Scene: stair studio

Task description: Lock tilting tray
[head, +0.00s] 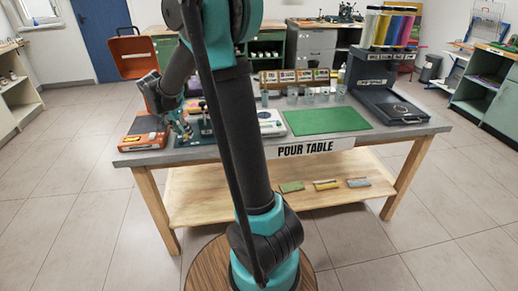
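My gripper (184,128) hangs at the left part of the grey pour table (238,149), partly behind my arm. It points down beside a low dark item with a black knob (204,130). I cannot tell whether it touches this item or whether its fingers are open. A dark tray (388,103) with raised edges sits at the table's right end, with a rounded item inside. I cannot tell for sure which of these is the tilting tray, and no lock is clear at this size.
An orange case (145,133) lies at the table's left end. A white scale-like device (270,122), a green mat (326,120) and several clear cups (292,94) are on the table. Bottles in several colours (388,27) stand at the back right. Floor in front is clear.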

